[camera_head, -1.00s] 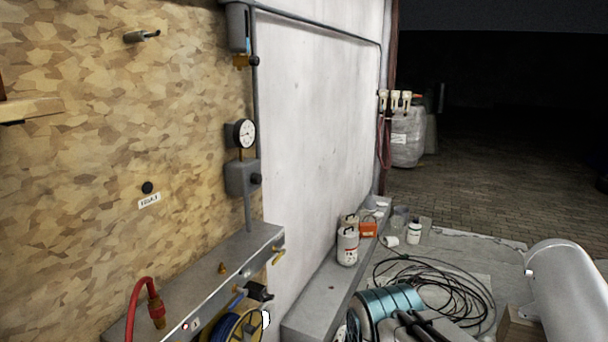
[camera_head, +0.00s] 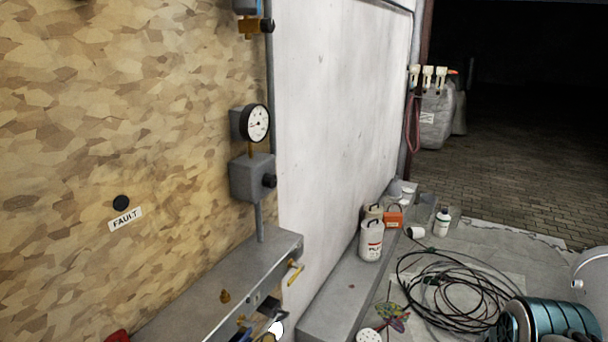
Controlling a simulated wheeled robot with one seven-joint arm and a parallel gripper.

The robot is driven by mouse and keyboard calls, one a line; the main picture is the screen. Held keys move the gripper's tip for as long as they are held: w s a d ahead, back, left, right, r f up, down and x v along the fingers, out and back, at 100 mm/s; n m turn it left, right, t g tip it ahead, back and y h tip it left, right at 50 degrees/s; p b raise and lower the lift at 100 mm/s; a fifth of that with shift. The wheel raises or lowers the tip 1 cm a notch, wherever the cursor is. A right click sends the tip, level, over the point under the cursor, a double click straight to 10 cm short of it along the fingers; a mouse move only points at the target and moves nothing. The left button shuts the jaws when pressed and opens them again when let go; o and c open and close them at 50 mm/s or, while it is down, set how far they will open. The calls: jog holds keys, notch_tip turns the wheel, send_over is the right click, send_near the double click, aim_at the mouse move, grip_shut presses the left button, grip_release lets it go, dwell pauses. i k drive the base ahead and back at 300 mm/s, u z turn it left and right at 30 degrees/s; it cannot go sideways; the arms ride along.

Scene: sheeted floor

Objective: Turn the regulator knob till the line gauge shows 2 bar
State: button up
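The line gauge (camera_head: 257,123) is a round white dial with a black rim, mounted on the chipboard wall. Its needle is too small to read. Below it is a grey regulator box (camera_head: 246,178) with a black knob (camera_head: 269,181) on its right face. The knob's turn position cannot be made out. My gripper is not in view, and nothing touches the knob or the gauge.
A grey ledge (camera_head: 205,296) with brass fittings runs below the regulator. A black lamp or button sits above a FAULT label (camera_head: 125,220). A low step holds white canisters (camera_head: 371,240). Coiled black cable (camera_head: 440,282) and a teal cylinder (camera_head: 548,318) lie on the floor at right.

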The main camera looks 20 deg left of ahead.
aim_at(270, 180)
jog(key=u, duration=0.2)
jog(key=i, duration=0.6)
jog(key=u, duration=0.9)
jog(key=i, duration=0.3)
jog(key=u, duration=0.25)
